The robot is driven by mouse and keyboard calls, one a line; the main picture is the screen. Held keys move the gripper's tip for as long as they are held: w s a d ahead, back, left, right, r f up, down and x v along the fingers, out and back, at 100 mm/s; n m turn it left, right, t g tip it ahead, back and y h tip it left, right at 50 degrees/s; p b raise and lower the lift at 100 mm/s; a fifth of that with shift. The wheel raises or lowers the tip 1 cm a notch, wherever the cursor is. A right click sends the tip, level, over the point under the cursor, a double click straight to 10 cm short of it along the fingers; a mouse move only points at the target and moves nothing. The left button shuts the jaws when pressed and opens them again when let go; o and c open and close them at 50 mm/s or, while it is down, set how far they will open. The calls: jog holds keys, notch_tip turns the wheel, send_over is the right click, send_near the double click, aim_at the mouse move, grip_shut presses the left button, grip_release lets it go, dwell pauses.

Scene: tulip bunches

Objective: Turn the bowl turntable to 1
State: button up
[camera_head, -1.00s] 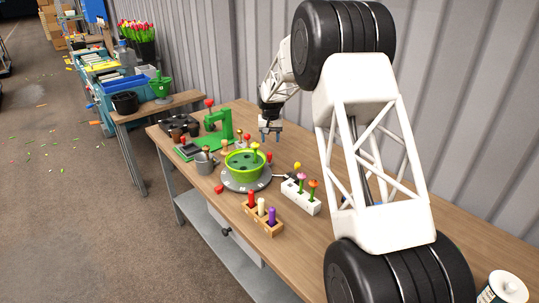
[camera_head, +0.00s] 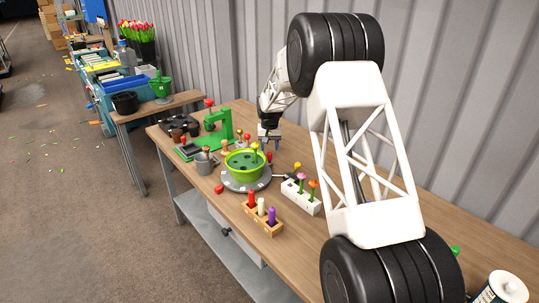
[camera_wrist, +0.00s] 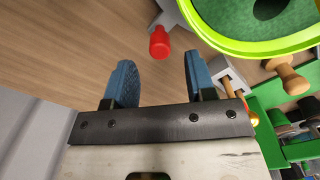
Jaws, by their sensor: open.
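A green bowl (camera_head: 240,165) with a dark green inside sits on a grey round turntable (camera_head: 245,186) with marks around its rim. I cannot read which number the turntable is set to. A red knob (camera_wrist: 159,42) shows near the bowl's bright green rim (camera_wrist: 235,42) in the wrist view. My gripper (camera_head: 269,141) is above the table behind the bowl, to its right. Its two blue fingers (camera_wrist: 155,82) are apart and nothing is between them. The red knob is ahead of the fingers, not touched by them.
A white block with flowers (camera_head: 300,196) and a wooden rack of coloured pegs (camera_head: 263,217) stand at the front right. A grey watering can (camera_head: 205,163) and a green press (camera_head: 218,130) stand left of the bowl. A wooden-handled knob (camera_wrist: 288,75) is near the bowl.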

aim_at(269, 153)
jog(key=shift+f, duration=2.05)
grip_shut()
